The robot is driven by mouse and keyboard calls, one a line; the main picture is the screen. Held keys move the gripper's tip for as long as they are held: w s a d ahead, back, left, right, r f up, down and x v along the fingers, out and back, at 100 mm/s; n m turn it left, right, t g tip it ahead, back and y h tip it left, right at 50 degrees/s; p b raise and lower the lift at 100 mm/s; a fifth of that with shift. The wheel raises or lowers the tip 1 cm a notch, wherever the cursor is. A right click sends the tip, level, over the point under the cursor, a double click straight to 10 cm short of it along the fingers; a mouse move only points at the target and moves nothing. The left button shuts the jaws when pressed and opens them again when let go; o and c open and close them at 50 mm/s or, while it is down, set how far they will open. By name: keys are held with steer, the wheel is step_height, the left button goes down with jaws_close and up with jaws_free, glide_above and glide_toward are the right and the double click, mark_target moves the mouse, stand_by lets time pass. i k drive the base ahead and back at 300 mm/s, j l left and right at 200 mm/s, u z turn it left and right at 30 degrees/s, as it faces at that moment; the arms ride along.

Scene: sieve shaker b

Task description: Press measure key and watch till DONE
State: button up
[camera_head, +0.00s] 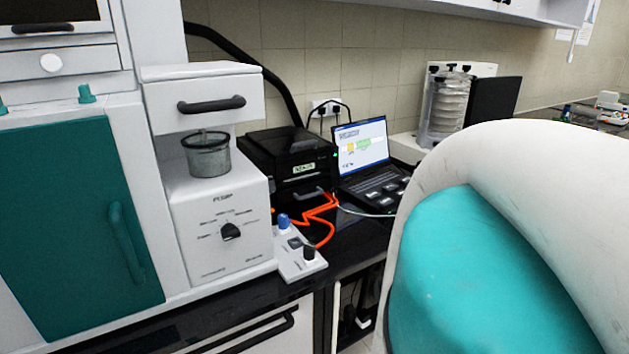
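A black box-shaped device (284,162) stands on the dark bench, with a small lit green-white display (304,168) on its front whose text is too small to read for certain. To its right stands an open black laptop-like unit (380,192). Its lit screen (361,146) shows a white page with yellow and green blocks, and several pale keys lie on its lower part. I cannot tell which key is the measure key. My gripper is not in view. Part of my own arm, white and teal, fills the right foreground and hides the bench there.
A white machine with a dial (231,231) and a grey metal cup (208,155) stands at left. A white control box with knobs (300,259) and an orange cable (318,214) lie before the black device. A sieve stack (446,108) stands behind at right.

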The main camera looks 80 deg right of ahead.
mark_target(391, 187)
steer(key=z, duration=2.6)
